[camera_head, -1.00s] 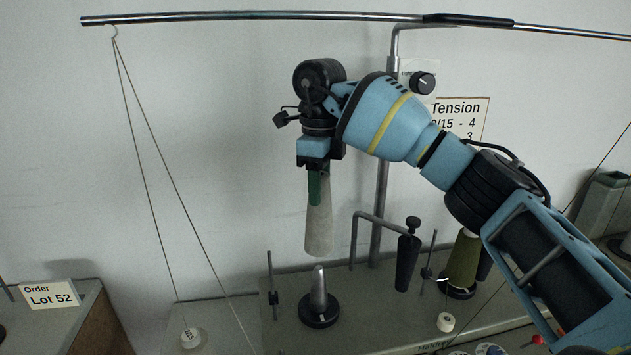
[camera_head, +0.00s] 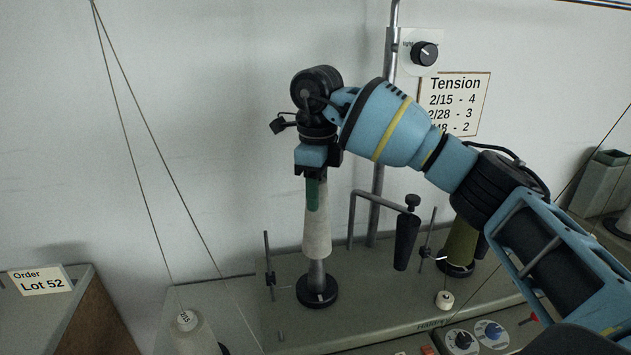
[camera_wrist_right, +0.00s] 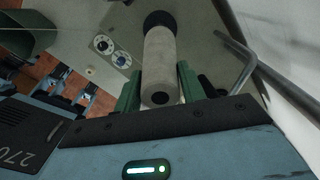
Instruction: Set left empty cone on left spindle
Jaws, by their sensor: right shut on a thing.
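The pale empty cone (camera_head: 317,232) hangs upright, wide end down, from my right gripper (camera_head: 316,185), whose green fingers are shut on its narrow top. The left spindle (camera_head: 316,276) stands directly below on a round black base (camera_head: 317,293). The spindle's tip is hidden by the cone's lower rim and seems to be inside it; the lower spindle still shows below the rim. In the right wrist view the cone (camera_wrist_right: 159,55) lies between the green fingers and lines up with the black base (camera_wrist_right: 159,20). My left gripper is not in view.
A thin upright rod (camera_head: 269,265) stands left of the spindle. A bent grey post with a dark cone-shaped part (camera_head: 406,243) stands to the right. Farther right is an olive cone (camera_head: 461,245) on its own base. Threads slant down at left to a white cone (camera_head: 190,330).

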